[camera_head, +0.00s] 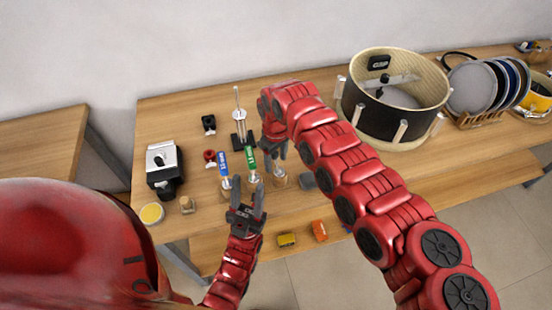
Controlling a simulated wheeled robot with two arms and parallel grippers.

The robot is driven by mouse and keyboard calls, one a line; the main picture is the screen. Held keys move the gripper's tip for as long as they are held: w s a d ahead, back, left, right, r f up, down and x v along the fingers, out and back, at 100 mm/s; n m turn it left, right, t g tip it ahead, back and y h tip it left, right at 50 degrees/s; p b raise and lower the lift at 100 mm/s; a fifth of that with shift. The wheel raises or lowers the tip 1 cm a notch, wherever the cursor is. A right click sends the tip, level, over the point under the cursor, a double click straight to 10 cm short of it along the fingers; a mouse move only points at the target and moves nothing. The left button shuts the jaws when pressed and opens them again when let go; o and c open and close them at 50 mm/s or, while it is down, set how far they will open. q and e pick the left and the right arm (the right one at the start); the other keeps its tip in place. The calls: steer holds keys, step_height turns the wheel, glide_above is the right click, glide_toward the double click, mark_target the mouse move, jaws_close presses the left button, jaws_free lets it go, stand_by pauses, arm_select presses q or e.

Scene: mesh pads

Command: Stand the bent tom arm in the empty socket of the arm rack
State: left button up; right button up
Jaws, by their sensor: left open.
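A chrome rod with a round pale part (239,115) stands upright on a black base in the middle of the table; I cannot tell whether it is the bent tom arm. The arm rack and its empty socket are not clearly made out. My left gripper (247,190) is open at the table's front, just in front of a blue-labelled upright piece (224,168) and a green-labelled one (251,162). My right gripper (276,157) points down, right of the green-labelled piece and above a small wooden cylinder (279,179). Its jaws are too small to read.
A drum (353,102) and a rack of round pads (471,88) fill the right. A black and silver block (164,170) stands at left, with a small black clamp (208,124) and a red one (210,157) nearby. Yellow (287,240) and orange (319,231) pieces lie in front.

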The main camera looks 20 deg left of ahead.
step_height(320, 180, up, 17)
steer(key=b, duration=0.4)
steer(key=shift+r, duration=0.2)
stand_by(0.5)
